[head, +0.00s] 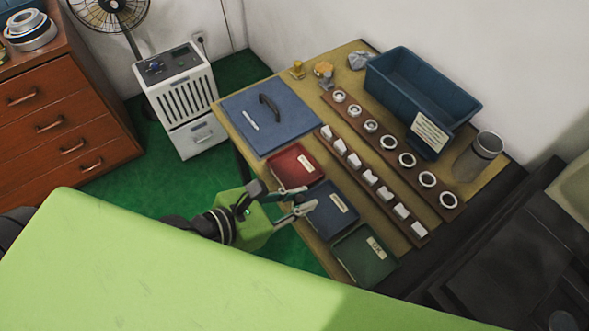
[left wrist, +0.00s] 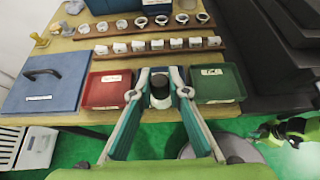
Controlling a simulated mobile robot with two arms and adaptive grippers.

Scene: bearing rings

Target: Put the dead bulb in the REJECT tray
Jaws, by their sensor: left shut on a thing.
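My left gripper (head: 282,203) is over the front edge of the table, beside the red tray (head: 284,158) and the blue tray (head: 322,222). In the left wrist view the gripper (left wrist: 160,78) is shut on a small dark round thing (left wrist: 160,92), held in front of the blue tray. I cannot tell whether it is a bulb. The red tray, also in the left wrist view (left wrist: 106,91), and the blue one carry labels too small to read. A green tray (head: 375,268) carries a label that seems to read OK.
Two wooden strips hold several white pieces (head: 370,178) and several rings (head: 407,160). A large blue bin (head: 440,92) and a metal cylinder (head: 476,160) stand behind. A blue lidded box or board with a handle (head: 262,125) lies left of the trays.

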